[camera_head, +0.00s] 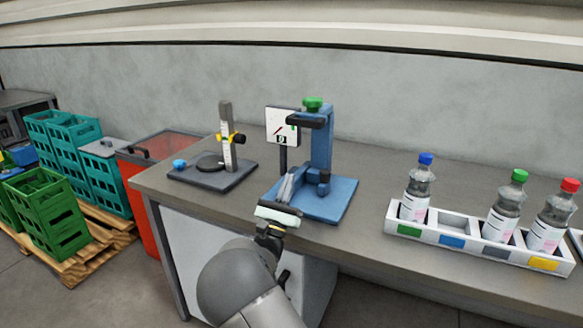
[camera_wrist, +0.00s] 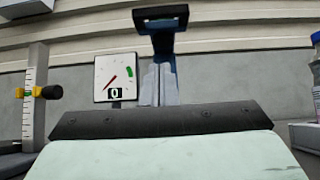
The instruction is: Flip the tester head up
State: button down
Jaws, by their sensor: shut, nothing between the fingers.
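The tester is a blue stand with a flat base (camera_head: 335,207) and an upright column (camera_head: 322,150), near the table's front edge. Its dark head (camera_head: 305,121) juts forward from the column top, with a green knob (camera_head: 313,103) above it. In the wrist view, the head's dark frame (camera_wrist: 161,18) shows above my fingertips. A white dial panel (camera_head: 282,127) stands left of the column; it also shows in the wrist view (camera_wrist: 116,77). My gripper (camera_head: 289,178) is shut and empty, in front of the column and below the head, apart from it. My fingers (camera_wrist: 158,67) hide part of the column.
A grey stand with a scale post (camera_head: 226,135) and a blue cap (camera_head: 179,164) is at left. A white tray (camera_head: 470,258) with bottles with blue, green (camera_head: 519,176) and red caps is at right. Table between tester and tray is clear. Crates (camera_head: 44,213) stand at far left.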

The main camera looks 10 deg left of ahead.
jog(key=s+r+p+x, duration=0.1)
jog(key=s+r+x, duration=0.1)
jog(key=x, duration=0.9)
jog(key=shift+w+a, duration=0.15)
jog(key=shift+w, duration=0.05)
jog(key=shift+r, duration=0.2)
